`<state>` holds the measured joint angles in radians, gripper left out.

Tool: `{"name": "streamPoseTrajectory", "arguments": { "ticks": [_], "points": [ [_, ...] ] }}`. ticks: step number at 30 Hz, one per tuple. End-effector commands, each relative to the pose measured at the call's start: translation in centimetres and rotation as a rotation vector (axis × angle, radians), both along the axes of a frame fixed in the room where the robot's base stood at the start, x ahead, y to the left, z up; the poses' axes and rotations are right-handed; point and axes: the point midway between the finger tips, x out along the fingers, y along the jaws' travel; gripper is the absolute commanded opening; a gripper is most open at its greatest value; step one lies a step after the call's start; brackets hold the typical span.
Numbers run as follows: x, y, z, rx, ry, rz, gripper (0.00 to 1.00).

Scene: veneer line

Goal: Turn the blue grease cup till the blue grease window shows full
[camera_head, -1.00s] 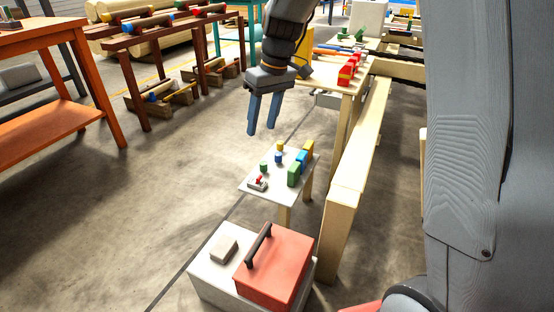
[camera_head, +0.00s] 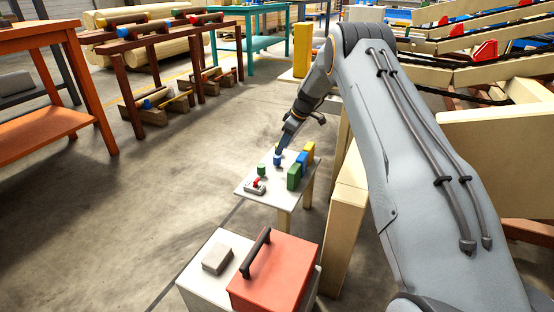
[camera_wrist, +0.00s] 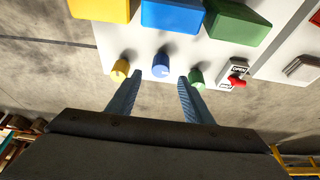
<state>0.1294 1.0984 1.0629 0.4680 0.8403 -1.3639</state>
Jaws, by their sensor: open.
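The blue grease cup (camera_wrist: 160,66) is a small blue knob on a pale panel, in the middle of the wrist view; it also shows in the head view (camera_head: 277,160). My gripper (camera_wrist: 156,82) is open, its two blue fingers apart on either side of the blue cup's line and short of it. Nothing is between the fingers. A larger blue block (camera_wrist: 172,14) stands behind the cup; I cannot make out a window or its level on it. In the head view my gripper (camera_head: 281,148) is just above the small table, partly hiding the blue cup.
A yellow knob (camera_wrist: 120,70) and a green knob (camera_wrist: 196,77) flank the blue one closely. Yellow (camera_wrist: 103,9) and green (camera_wrist: 237,22) blocks stand behind. A red switch (camera_wrist: 237,81) with a label is beside the green knob. A red toolbox (camera_head: 275,274) stands nearer.

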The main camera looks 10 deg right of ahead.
Motion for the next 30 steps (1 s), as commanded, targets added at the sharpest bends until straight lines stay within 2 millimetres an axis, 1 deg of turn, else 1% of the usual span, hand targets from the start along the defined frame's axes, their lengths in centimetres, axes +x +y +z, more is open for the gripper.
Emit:
{"name": "streamPoseTrajectory", "arguments": {
  "ticks": [5, 9, 13, 17, 24, 29, 30],
  "points": [
    [0.4, 0.8, -2.0, 0.000, 0.002, 0.001, 0.46],
    [0.9, 1.5, -4.2, 0.001, 0.002, 0.000, 0.46],
    [1.4, 2.0, -5.8, 0.000, 0.002, -0.001, 0.46],
    [1.6, 2.3, -6.5, 0.000, 0.001, -0.002, 0.46],
    [1.6, 2.3, -6.5, 0.000, 0.001, -0.002, 0.46],
    [1.6, 2.3, -6.5, 0.000, 0.001, -0.002, 0.19],
    [1.6, 2.3, -6.5, 0.000, 0.001, -0.002, 0.12]
  ]
}}
